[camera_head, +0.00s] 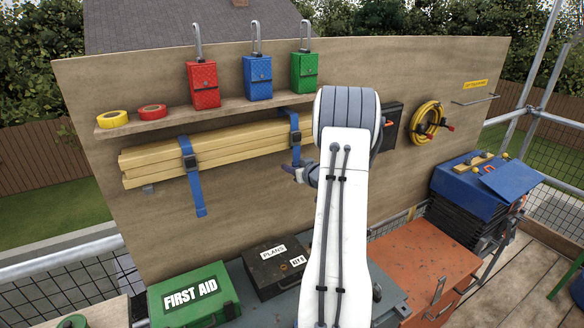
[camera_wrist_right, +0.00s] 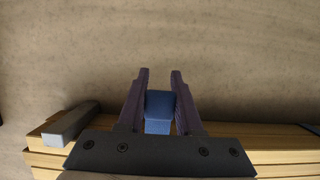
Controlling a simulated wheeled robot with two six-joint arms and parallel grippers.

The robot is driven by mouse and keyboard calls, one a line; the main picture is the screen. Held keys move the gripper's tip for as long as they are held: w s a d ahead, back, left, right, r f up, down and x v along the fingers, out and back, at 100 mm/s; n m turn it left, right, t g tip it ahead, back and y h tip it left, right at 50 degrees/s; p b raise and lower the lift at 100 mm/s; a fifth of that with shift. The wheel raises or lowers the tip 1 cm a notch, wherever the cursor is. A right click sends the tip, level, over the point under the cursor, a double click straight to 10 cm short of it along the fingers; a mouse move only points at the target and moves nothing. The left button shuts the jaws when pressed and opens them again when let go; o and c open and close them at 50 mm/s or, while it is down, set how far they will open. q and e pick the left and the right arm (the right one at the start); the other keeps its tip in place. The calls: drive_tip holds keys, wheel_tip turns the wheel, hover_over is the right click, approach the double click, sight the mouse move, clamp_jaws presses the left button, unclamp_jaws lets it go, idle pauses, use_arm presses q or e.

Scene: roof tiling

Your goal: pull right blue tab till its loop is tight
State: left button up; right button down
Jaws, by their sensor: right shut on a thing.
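A bundle of timber battens (camera_head: 235,148) lies along the board, held by two blue straps with dark buckles. The left strap's tab (camera_head: 197,192) hangs down free. The right strap (camera_head: 294,124) goes round the bundle near its right end; its lower part is largely hidden by my gripper and arm. My right gripper (camera_head: 292,172) is just below the right buckle. In the wrist view its fingers (camera_wrist_right: 160,78) are shut on the right blue tab (camera_wrist_right: 160,103), with the battens (camera_wrist_right: 270,158) below. I cannot tell how tight the right loop is. My left gripper is not in view.
A shelf (camera_head: 150,126) above holds tape rolls and red, blue and green pouches. Below stand a green first aid box (camera_head: 190,297) and a dark plans box (camera_head: 274,272). A coiled yellow cable (camera_head: 427,120) hangs to the right.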

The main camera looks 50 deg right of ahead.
wheel_tip(320, 180, down, 5)
drive_tip(key=b, duration=0.3)
drive_tip(key=shift+f+b, duration=0.15)
drive_tip(key=shift+b, duration=0.25)
idle(0.4)
unclamp_jaws()
idle(0.3)
drive_tip(key=shift+s, duration=0.1)
drive_tip(key=shift+s+a, duration=0.3)
drive_tip(key=shift+s, duration=0.6)
drive_tip(key=shift+s+a, duration=0.3)
drive_tip(key=shift+s, duration=0.65)
drive_tip(key=shift+s+a, duration=0.3)
drive_tip(key=shift+s, duration=0.6)
